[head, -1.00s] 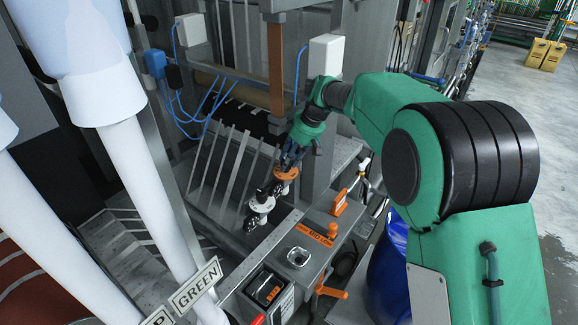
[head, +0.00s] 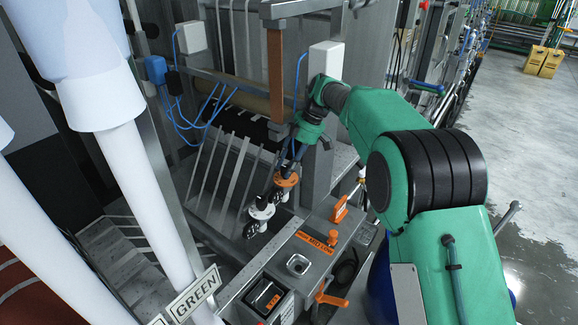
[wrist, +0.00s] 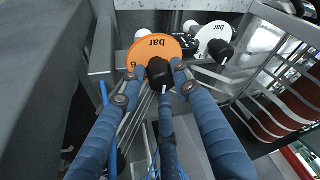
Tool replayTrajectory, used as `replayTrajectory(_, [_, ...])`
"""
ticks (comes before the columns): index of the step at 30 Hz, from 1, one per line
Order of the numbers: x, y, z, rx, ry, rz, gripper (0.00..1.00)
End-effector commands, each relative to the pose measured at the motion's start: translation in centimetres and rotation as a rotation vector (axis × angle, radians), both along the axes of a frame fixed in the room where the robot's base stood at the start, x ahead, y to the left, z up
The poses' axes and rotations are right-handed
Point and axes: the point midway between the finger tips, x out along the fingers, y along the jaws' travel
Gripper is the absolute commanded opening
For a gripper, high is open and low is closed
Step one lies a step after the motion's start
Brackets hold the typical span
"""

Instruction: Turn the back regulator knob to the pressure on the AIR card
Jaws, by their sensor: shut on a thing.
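The farther, back regulator has an orange dial face (head: 287,180). In the wrist view, its orange dial (wrist: 150,52) shows "bar" and a digit that looks like 6, and a black knob (wrist: 159,74) stands in front of it. My gripper (head: 287,163) reaches down to this regulator from above. In the wrist view, the blue fingers of my gripper (wrist: 150,82) close around the black knob, which partly hides the dial. The nearer regulator has a white dial (head: 262,210), apart from my fingers; it also shows in the wrist view (wrist: 215,38). I cannot make out an AIR card.
An orange label (head: 318,243) lies on the grey machine top, too small to read. A GREEN sign (head: 195,294) stands at the lower left beside white pipes (head: 150,190). A blue drum (head: 383,285) is below my arm. Open floor (head: 530,150) lies at the right.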

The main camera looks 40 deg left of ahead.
Motion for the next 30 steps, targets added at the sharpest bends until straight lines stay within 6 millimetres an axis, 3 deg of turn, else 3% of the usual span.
replayTrajectory(6, [-0.5, 0.4, 0.3, 0.004, 0.004, 0.003, 0.06])
replayTrajectory(7, [-0.5, 0.4, 0.3, 0.004, 0.004, 0.003, 0.34])
replayTrajectory(9, [-0.5, 0.3, 0.2, 0.003, 0.004, 0.004, 0.47])
replayTrajectory(22, [-0.1, 0.1, 0.4, 0.001, 0.002, 0.000, 0.48])
replayTrajectory(30, [-0.1, 0.1, 3.0, 0.002, 0.001, 0.000, 0.48])
